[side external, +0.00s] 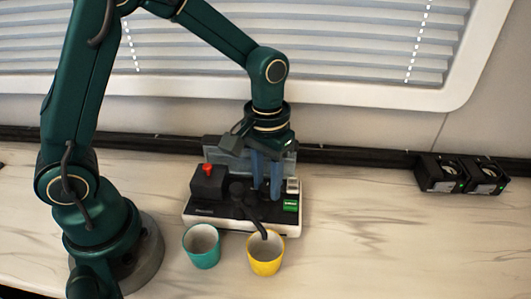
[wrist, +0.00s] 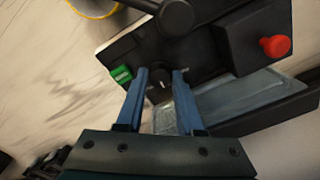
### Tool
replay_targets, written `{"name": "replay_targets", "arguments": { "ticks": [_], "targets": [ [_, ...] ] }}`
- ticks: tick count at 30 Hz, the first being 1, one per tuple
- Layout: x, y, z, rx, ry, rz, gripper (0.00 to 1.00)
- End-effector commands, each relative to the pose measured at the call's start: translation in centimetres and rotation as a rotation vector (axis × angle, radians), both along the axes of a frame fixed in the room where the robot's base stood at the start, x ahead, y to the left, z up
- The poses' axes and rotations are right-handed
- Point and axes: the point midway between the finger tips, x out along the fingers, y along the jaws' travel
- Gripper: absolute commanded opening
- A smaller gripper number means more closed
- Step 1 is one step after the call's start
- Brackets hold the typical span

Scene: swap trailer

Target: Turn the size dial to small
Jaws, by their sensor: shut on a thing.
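The machine (side external: 222,220) stands on the counter, a black top on a white base. Its dark round dial (wrist: 158,86), with a short white pointer mark, shows in the wrist view between my blue fingers. My gripper (wrist: 160,72) points down over the machine's right half and is shut on the dial; it also shows in the side view (side external: 265,194). In the side view the fingers hide the dial. A green label (wrist: 121,75) lies beside the dial. I cannot read any size marks.
A red knob (side external: 208,169) tops the black box at the machine's left. A dark spout reaches over the yellow cup (side external: 265,260); a teal cup (side external: 202,250) stands left of it. Two black units (side external: 460,175) sit far right.

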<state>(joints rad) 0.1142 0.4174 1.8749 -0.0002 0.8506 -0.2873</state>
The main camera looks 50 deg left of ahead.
Motion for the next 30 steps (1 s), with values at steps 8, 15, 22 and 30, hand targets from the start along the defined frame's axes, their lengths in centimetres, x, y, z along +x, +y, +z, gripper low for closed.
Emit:
{"name": "replay_targets", "arguments": {
  "ticks": [8, 15, 22, 30],
  "targets": [
    [0.11, 0.02, 0.12, 0.000, -0.005, 0.106, 0.00],
    [0.12, 0.02, 0.12, 0.000, -0.005, 0.133, 0.00],
    [0.13, 0.01, 0.12, 0.000, -0.006, 0.133, 0.00],
    [0.10, 0.01, 0.08, 0.000, -0.004, 0.132, 0.66]
  ]
}}
